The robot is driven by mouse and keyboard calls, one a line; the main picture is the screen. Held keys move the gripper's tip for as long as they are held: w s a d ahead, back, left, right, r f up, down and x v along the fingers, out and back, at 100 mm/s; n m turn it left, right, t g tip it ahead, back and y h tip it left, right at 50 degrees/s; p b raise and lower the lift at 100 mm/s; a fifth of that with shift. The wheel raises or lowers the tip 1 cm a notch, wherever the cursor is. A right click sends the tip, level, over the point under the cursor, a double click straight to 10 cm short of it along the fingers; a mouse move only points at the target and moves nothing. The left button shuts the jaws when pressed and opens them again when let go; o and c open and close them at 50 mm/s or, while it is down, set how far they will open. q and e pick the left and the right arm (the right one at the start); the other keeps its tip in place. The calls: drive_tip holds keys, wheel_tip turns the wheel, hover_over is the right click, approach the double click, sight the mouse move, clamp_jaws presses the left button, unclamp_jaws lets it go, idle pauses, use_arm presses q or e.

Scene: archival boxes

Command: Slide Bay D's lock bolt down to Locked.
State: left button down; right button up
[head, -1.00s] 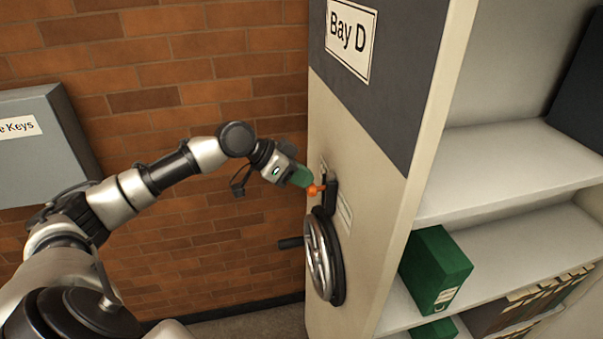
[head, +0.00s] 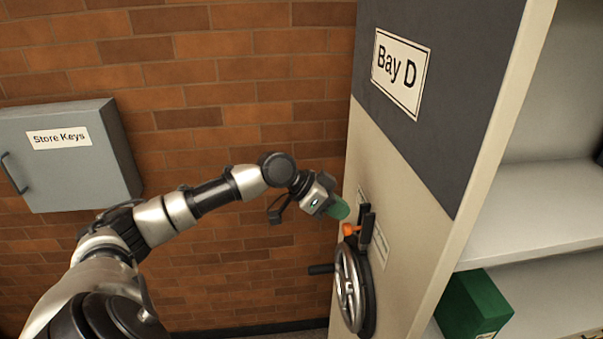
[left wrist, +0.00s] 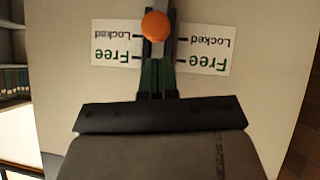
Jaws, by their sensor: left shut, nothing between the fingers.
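The lock bolt's orange knob (head: 351,229) is on a black vertical track (head: 366,224) on Bay D's end panel, just above the handwheel. In the left wrist view, which is upside down, the knob (left wrist: 156,25) is at the Locked end of the track, by the Locked marks and away from the Free marks. The Free/Locked labels (left wrist: 116,47) flank the track. My left gripper (head: 341,209) has green fingers, shut and empty, just above the knob; the fingers (left wrist: 158,80) appear apart from it. My right gripper is out of view.
A handwheel (head: 350,288) with a black side handle (head: 320,269) is mounted below the bolt. The Bay D sign (head: 401,73) is above. A grey Store Keys cabinet (head: 70,175) hangs on the brick wall. Shelves to the right hold a green box (head: 473,305).

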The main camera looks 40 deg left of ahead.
use_arm(q)
drive_tip(key=b+v, duration=0.5)
drive_tip(key=v, duration=0.6)
drive_tip(key=shift+w+r, duration=0.15)
drive_tip(key=shift+r, duration=0.35)
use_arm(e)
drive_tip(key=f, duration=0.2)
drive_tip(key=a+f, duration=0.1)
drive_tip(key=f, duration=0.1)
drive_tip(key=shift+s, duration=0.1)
